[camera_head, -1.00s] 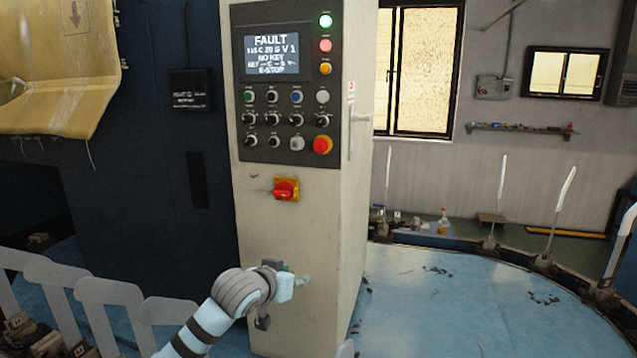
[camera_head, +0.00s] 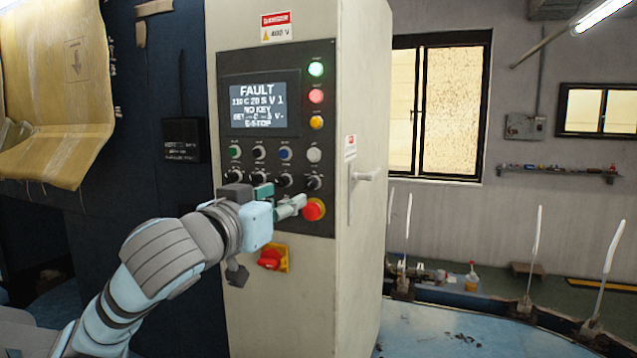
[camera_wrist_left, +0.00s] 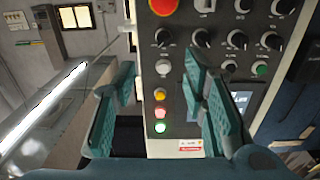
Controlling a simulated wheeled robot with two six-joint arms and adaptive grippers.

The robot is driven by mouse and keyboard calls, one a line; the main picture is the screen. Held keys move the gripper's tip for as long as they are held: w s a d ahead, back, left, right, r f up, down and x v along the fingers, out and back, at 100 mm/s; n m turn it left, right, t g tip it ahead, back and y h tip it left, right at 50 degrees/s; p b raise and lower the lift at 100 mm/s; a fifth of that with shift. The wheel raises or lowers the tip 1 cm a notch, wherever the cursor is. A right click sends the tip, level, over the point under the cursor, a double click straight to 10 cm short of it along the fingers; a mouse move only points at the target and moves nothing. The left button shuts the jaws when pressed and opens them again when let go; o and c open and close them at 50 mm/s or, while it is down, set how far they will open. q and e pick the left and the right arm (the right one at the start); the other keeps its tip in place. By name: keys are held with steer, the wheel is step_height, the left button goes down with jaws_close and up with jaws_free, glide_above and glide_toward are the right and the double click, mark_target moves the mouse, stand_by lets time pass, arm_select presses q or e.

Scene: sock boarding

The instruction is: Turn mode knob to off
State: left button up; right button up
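The control panel (camera_head: 297,143) on the beige cabinet holds a row of black knobs (camera_head: 284,180); the row also shows in the left wrist view (camera_wrist_left: 237,40). More black knobs lie below it, partly hidden by my gripper. The labels are too small to tell which knob is the mode knob. My left gripper (camera_head: 296,206) is in front of the panel's lower rows, just left of the red emergency button (camera_head: 313,210). In the left wrist view its teal fingers (camera_wrist_left: 160,68) are apart with nothing between them. My right gripper is not in view.
The screen (camera_head: 258,107) reads FAULT, NO KEY and E-STOP. A red rotary switch (camera_head: 270,258) on a yellow plate sits below the panel. A door handle (camera_head: 370,176) sticks out from the cabinet's right side. Indicator lamps (camera_head: 316,96) line the panel's upper right.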

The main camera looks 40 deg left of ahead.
mark_target(308, 184)
arm_select(q)
steer(key=p+x, duration=0.4)
steer(key=x, duration=0.8)
steer(key=shift+w+a+p, duration=0.1)
steer(key=shift+a+p, duration=0.1)
steer(key=shift+p, duration=0.1)
steer(key=shift+s+r, duration=0.15)
steer(key=shift+s, duration=0.3)
steer(key=shift+c, duration=0.2)
steer(key=c, duration=0.3)
jaws_close()
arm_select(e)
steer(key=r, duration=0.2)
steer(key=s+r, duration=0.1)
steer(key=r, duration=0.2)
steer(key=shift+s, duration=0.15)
